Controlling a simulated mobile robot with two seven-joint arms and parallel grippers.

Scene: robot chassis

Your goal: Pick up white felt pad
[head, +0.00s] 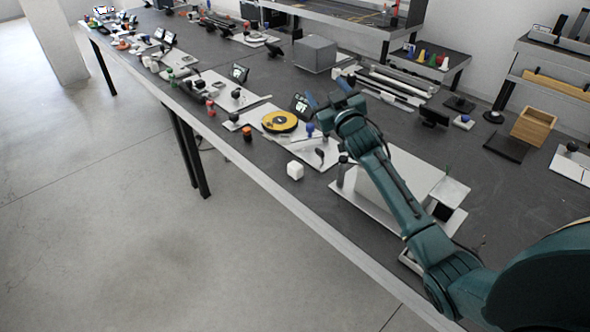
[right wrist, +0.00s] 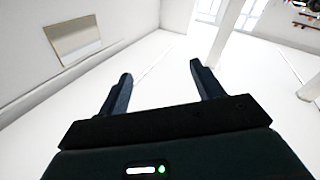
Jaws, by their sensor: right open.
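A small white block (head: 295,170) sits on the dark table near its front edge, left of my right arm. I cannot tell for sure whether it is the white felt pad. My right gripper (head: 328,92) is raised above the table, up and to the right of the block and apart from it. Its two fingers (right wrist: 160,85) stand spread with nothing between them in the right wrist view. That view looks out at pale walls and floor and shows no part of the table. My left gripper is in neither view.
A white board with a yellow disc (head: 280,121) lies behind the block. A large white box (head: 403,176) on a plate stands partly behind my right arm. An orange-black knob (head: 247,133) is near the front edge. Bare tabletop surrounds the block.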

